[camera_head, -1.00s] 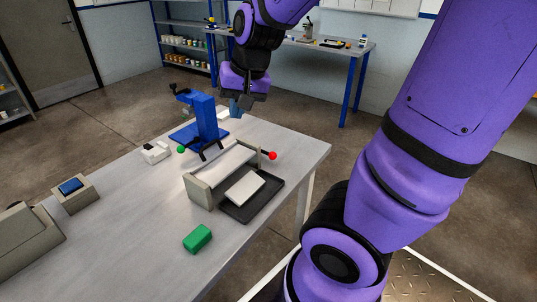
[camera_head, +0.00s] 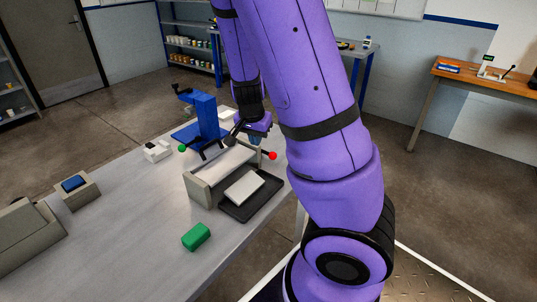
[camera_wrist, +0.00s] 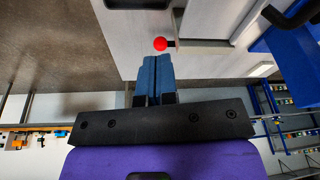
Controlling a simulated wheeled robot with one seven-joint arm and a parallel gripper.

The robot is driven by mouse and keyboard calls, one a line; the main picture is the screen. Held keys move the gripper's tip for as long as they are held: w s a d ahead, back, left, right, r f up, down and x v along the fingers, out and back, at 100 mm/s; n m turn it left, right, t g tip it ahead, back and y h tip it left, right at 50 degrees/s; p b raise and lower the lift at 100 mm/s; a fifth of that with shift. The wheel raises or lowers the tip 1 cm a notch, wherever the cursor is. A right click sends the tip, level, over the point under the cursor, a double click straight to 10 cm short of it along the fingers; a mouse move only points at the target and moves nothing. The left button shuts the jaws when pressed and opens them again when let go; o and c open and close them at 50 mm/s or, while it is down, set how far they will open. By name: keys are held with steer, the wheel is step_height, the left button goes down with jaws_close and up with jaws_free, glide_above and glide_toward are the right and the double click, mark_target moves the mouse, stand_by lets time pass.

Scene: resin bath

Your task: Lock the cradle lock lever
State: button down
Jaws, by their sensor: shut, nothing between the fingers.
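The cradle (camera_head: 199,189) stands on the grey table, a pale trough between two beige end walls. A lever with a red ball knob (camera_head: 273,155) sticks out at its far right end. A second lever with a green ball knob (camera_head: 182,148) is at the far left. I cannot tell which is the lock lever. My gripper (camera_head: 256,140) is over the far end of the cradle, near the red knob. In the wrist view, the blue fingers (camera_wrist: 155,58) are shut together and empty, and the red knob (camera_wrist: 160,44) shows just beyond their tips.
A blue stand (camera_head: 205,118) rises beside the cradle's far end. A black tray (camera_head: 263,199) with a white slab (camera_head: 244,188) lies on the right. A green block (camera_head: 196,236) is in front.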

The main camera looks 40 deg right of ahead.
mark_target(266, 153)
steer(key=shift+d+f+m+h, duration=0.3)
steer(key=shift+d+f+h, duration=0.15)
steer(key=shift+d, duration=0.25)
steer(key=shift+x, duration=4.9)
steer(key=d, duration=0.2)
steer(key=shift+w+d+f, duration=0.25)
steer(key=shift+w+f, duration=0.15)
steer(key=shift+w+d+f, duration=0.1)
steer(key=shift+w+d, duration=0.15)
steer(key=shift+d, duration=0.35)
steer(key=shift+d, duration=0.1)
